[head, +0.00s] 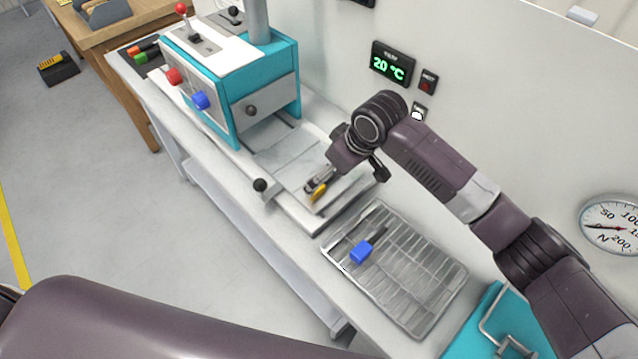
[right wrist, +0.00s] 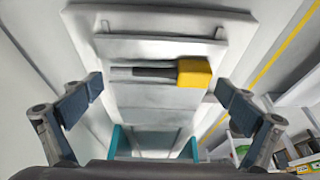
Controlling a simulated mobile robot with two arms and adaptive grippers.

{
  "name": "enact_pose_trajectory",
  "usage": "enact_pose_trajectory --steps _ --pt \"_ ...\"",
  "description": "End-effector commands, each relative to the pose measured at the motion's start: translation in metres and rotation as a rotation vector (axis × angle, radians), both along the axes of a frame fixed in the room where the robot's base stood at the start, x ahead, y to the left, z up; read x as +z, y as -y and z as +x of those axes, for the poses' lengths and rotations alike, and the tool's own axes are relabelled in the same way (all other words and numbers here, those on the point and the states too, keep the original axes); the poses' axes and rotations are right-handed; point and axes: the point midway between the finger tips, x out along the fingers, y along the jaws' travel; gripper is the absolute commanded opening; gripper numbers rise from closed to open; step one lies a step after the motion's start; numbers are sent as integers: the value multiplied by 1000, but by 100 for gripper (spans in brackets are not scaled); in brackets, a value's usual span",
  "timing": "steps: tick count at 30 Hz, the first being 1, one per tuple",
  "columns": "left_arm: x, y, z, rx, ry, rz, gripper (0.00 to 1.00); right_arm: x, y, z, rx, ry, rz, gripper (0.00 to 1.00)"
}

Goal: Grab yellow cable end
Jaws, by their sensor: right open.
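The yellow cable end (head: 319,194) lies on the grey metal plate of the teal machine. In the right wrist view the yellow cable end (right wrist: 194,72) is a yellow block with a dark and grey shaft pointing left. My right gripper (head: 316,184) is just over it, pointing down. In the right wrist view my right gripper (right wrist: 160,90) is open, its fingers on either side of the cable end, with visible gaps and nothing held. My left gripper is not in view.
A wire rack (head: 418,318) on the bench holds a blue cable end (head: 361,252). The teal machine (head: 268,82) with red and blue knobs stands behind the plate. A black ball-tipped lever (head: 261,185) sits at the plate's front edge. The wall (head: 490,100) is close behind my arm.

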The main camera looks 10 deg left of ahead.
Motion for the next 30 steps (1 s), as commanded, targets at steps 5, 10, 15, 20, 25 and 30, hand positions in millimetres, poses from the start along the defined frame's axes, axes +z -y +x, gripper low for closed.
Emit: enact_pose_trajectory --steps 5,10,15,20,25,30 --pt "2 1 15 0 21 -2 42 -4 -1 1 1 1 -1 100" --pt "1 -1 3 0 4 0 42 -4 -1 1 1 0 0 92" --pt "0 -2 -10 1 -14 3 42 -4 -1 1 1 1 -1 74" --pt "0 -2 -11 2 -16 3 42 -4 -1 1 1 1 -1 56" --pt "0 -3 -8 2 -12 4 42 -4 -1 0 1 0 -1 37" --pt "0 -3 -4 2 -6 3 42 -5 -1 0 0 -2 -2 18"
